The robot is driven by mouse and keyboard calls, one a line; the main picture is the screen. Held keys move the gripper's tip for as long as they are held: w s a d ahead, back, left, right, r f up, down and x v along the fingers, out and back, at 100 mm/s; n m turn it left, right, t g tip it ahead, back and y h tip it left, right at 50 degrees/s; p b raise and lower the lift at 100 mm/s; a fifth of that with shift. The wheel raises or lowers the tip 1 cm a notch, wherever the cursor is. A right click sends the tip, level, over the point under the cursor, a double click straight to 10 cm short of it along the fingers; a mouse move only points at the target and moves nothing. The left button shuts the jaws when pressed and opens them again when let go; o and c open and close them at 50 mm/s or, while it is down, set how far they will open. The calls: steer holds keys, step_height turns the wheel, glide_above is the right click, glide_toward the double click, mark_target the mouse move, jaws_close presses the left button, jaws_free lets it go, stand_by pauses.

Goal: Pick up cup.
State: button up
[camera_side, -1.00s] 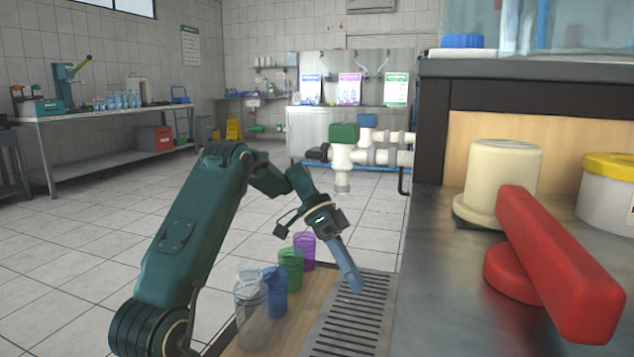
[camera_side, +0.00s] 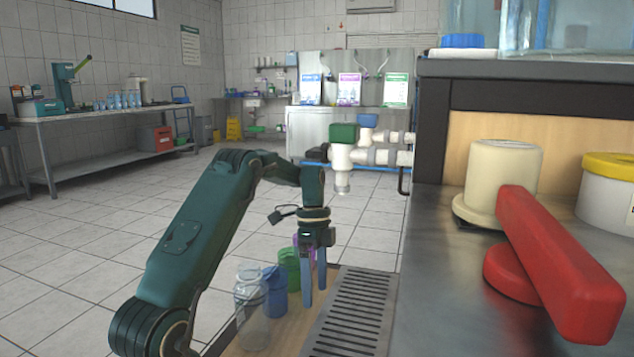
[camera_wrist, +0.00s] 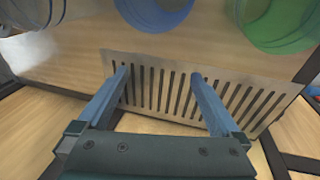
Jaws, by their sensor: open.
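A row of cups stands on the wooden board, left of my gripper in the side view: a clear cup (camera_side: 251,312), a blue cup (camera_side: 275,292), a green cup (camera_side: 288,268) and a purple cup (camera_side: 298,241). My gripper (camera_side: 314,293) points down, open and empty, beside the green cup and partly in front of the purple one. In the wrist view, my open gripper (camera_wrist: 160,75) is over the metal drain grate. The blue cup (camera_wrist: 153,12) and the green cup (camera_wrist: 278,25) are at the top edge, beyond the fingertips. The clear cup (camera_wrist: 35,10) is cut off at the top left.
The slotted drain grate (camera_side: 360,312) lies right of the cups. White pipes with a green-handled valve (camera_side: 343,133) jut out above it. A counter (camera_side: 440,290) with a red handle (camera_side: 560,265) stands on the right. Open tiled floor is at left.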

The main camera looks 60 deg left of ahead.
mark_target(281, 273)
steer(key=s+a+g+y, duration=0.1)
steer(key=s+a+r+n+g+y, duration=0.1)
steer(key=s+y, duration=0.1)
steer(key=s+a+r+n+g+y, duration=0.1)
steer(key=s+a+y, duration=0.1)
steer(key=shift+a, duration=0.1)
steer(key=shift+s+a+f, duration=0.1)
steer(key=shift+s+f, duration=0.15)
steer(key=shift+x, duration=2.25)
steer(key=c, duration=1.3)
